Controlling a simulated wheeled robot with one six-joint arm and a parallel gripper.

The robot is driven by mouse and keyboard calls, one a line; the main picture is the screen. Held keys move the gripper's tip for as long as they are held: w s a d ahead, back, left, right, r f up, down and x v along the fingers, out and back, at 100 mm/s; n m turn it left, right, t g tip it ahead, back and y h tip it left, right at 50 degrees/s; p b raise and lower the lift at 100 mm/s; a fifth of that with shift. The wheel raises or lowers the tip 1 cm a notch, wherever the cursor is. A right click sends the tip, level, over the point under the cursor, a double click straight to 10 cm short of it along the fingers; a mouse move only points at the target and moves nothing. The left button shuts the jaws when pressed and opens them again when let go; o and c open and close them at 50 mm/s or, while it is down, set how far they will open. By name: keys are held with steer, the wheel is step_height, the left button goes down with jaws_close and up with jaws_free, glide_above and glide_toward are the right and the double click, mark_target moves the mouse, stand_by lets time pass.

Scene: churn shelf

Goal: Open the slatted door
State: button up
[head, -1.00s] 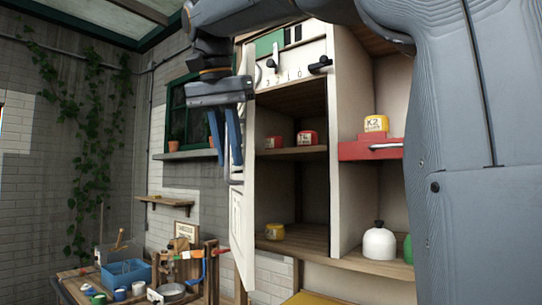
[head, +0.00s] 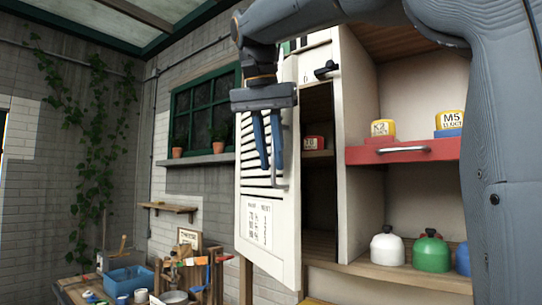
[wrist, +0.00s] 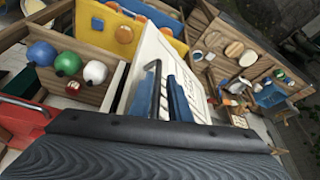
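The slatted door (head: 262,205) is white, with slats above and a printed panel below. It stands ajar at the left of the cabinet, its slatted face visible in the head view and part of the dark compartment showing to its right. Its grey bar handle (head: 276,170) is upright near the free edge and also shows in the wrist view (wrist: 155,85). My gripper (head: 268,165) points down in front of the slatted face, beside the handle. I cannot tell whether a finger touches the handle or door.
A red drawer (head: 402,151) and shelves with jars stand right of the compartment. White (head: 387,247) and green (head: 431,252) canisters sit on the lower shelf. A cluttered workbench with a blue bin (head: 128,278) is at lower left. Free space lies left of the door.

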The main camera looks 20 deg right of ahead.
steer(key=p+v, duration=0.4)
steer(key=v, duration=0.5)
steer(key=shift+w+a, duration=0.2)
steer(key=shift+a, duration=0.1)
stand_by(0.4)
steer(key=shift+f, duration=0.15)
